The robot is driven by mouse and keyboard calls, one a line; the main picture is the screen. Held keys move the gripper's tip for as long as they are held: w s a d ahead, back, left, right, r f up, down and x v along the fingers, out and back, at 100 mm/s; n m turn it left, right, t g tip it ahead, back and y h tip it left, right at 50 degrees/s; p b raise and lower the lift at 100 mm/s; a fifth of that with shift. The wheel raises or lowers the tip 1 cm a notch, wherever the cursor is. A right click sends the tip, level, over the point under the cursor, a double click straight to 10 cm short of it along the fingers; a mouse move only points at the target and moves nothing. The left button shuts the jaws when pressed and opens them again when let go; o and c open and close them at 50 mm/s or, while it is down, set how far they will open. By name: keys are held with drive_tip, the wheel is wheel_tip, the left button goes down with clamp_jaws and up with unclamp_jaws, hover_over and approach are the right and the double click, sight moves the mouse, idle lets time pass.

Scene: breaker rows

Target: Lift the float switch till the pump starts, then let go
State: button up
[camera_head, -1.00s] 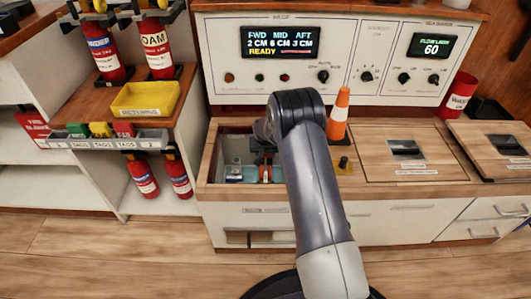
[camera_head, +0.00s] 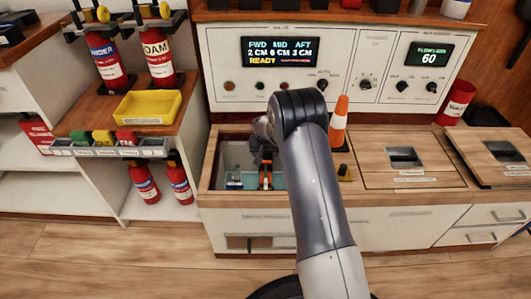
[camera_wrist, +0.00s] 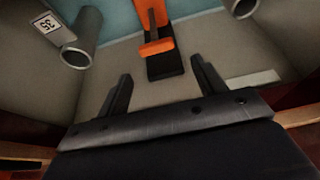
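An orange float switch (camera_wrist: 155,28) with a black block (camera_wrist: 164,66) at its near end sits in the open bilge compartment. In the head view the orange piece (camera_head: 266,181) shows low in the opening, partly covered by my arm. My gripper (camera_wrist: 160,80) is open and empty in the wrist view. Its two dark fingers stand apart, and the black block lies ahead of the gap between them. I see no contact. In the head view the fingertips are hidden or too small to tell. The panel display (camera_head: 280,51) reads FWD 2 CM, MID 6 CM, AFT 3 CM, READY.
Grey pipes (camera_wrist: 84,34) stand at the compartment's sides. Wooden hatch covers (camera_head: 405,172) lie to the right. A yellow tray (camera_head: 147,107) and red extinguishers (camera_head: 158,55) are on the left.

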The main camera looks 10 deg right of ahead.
wheel_tip(320, 180, up, 10)
drive_tip(key=p, duration=0.4)
hover_over(265, 161)
drive_tip(key=s, duration=0.5)
drive_tip(key=shift+w+a, duration=0.1)
drive_tip(key=shift+a, duration=0.25)
drive_tip(key=b+x, duration=0.2)
drive_tip(key=x, duration=0.2)
drive_tip(key=s+b+x, duration=0.1)
drive_tip(key=b+x, duration=0.1)
drive_tip(key=x, duration=0.3)
drive_tip(key=b+x, duration=0.1)
drive_tip(key=x, duration=0.4)
drive_tip(key=shift+s+a+f+b, duration=0.1)
drive_tip(key=shift+s+f+b, duration=0.1)
drive_tip(key=shift+f+b, duration=0.2)
drive_tip(key=shift+r, duration=0.1)
